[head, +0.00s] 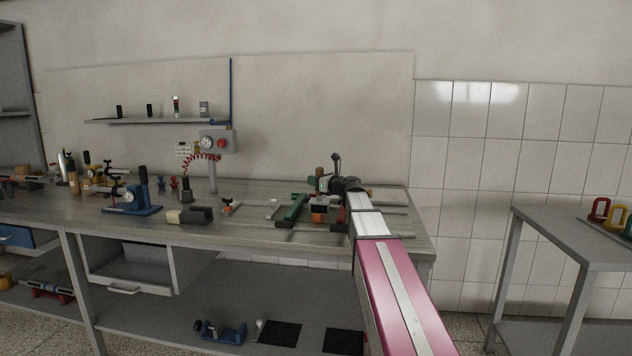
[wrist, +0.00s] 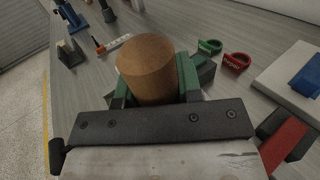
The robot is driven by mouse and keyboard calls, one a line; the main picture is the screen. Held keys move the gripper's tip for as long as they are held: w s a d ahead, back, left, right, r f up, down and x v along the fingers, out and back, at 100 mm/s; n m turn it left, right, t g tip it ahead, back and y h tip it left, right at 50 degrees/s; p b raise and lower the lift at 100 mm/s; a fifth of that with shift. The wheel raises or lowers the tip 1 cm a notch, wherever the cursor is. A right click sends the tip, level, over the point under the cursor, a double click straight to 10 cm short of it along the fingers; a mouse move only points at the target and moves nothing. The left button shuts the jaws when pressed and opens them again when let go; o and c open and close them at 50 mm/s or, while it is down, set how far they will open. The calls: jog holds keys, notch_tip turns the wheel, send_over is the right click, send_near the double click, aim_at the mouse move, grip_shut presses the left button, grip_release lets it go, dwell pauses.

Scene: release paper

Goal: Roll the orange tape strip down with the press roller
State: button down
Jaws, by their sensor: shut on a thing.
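My gripper (wrist: 152,92) is shut on a brown wooden cylinder (wrist: 148,62), which fills the space between its green-sided fingers; this looks like the handle of the press roller. In the head view my gripper (head: 322,184) is above the right end of the workbench, with the brown handle (head: 319,172) at its tip. The roller's lower part is hidden, so I cannot tell whether it touches anything. A small orange-red patch (head: 318,217) shows below the gripper in the head view; I cannot tell whether it is the tape strip.
A green bar-shaped object (head: 294,207) lies left of my gripper on the workbench (head: 250,234). Green and red loops (wrist: 236,61) and a pale board with a blue block (wrist: 305,77) show in the wrist view. A blue press (head: 134,206) stands farther left.

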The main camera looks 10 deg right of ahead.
jog(key=shift+f, duration=0.5)
dwell(0.7)
jog(key=shift+w, duration=0.2)
jog(key=shift+w+d, duration=0.35)
jog(key=shift+w, duration=0.65)
jog(key=shift+w+d, duration=0.2)
jog(key=shift+w, duration=0.3)
jog(key=shift+w+d, duration=0.15)
jog(key=shift+w, duration=0.3)
jog(key=shift+w+d, duration=0.2)
jog(key=shift+w, duration=0.5)
jog(key=shift+s, duration=0.15)
